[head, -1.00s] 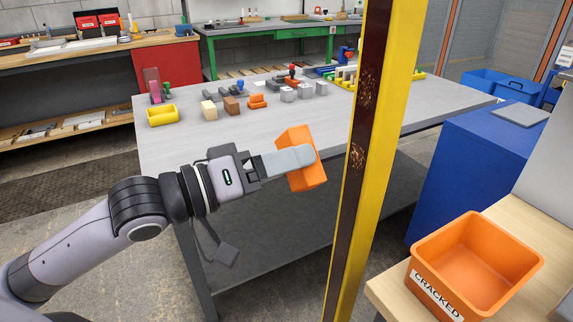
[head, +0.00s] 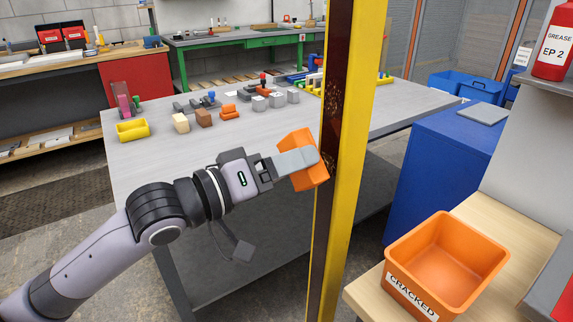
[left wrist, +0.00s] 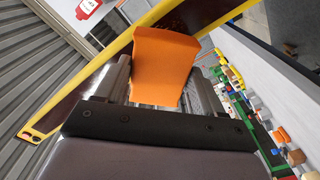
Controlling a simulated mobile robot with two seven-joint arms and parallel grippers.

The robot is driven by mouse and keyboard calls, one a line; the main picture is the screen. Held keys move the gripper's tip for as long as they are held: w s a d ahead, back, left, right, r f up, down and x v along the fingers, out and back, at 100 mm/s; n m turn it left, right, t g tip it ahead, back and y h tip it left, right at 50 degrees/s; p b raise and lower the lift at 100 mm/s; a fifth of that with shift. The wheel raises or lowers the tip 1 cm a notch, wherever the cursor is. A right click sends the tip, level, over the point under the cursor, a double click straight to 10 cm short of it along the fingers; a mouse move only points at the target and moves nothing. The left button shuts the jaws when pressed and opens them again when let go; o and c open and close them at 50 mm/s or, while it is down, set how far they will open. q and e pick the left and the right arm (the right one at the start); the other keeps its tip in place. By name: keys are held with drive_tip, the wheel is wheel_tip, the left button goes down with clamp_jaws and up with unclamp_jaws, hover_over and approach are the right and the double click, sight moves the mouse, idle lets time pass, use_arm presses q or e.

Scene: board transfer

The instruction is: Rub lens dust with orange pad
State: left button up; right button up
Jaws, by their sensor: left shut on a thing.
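The orange pad (head: 299,171) is a thick block held in my left gripper (head: 312,157), whose grey fingers are shut on it. It also fills the middle of the left wrist view (left wrist: 163,65). The lens (head: 331,122) is the dark upright strip on a yellow post. A speckled tan dust patch (head: 333,93) shows on its upper part. A lower patch is mostly hidden by the pad and fingertips. The pad's right edge overlaps the strip in the head view; I cannot tell whether it touches. My right gripper is not in view.
A grey table (head: 150,165) with small blocks and a yellow holder (head: 132,130) stands behind my arm. The yellow post (head: 357,120) rises in front of it. An orange bin marked CRACKED (head: 398,270) sits on a wooden bench at the lower right, near a blue cabinet (head: 440,165).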

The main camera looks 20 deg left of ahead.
use_arm(q)
drive_tip(key=shift+p+x, duration=0.6)
drive_tip(key=shift+x, duration=0.45)
drive_tip(key=shift+s, duration=0.1)
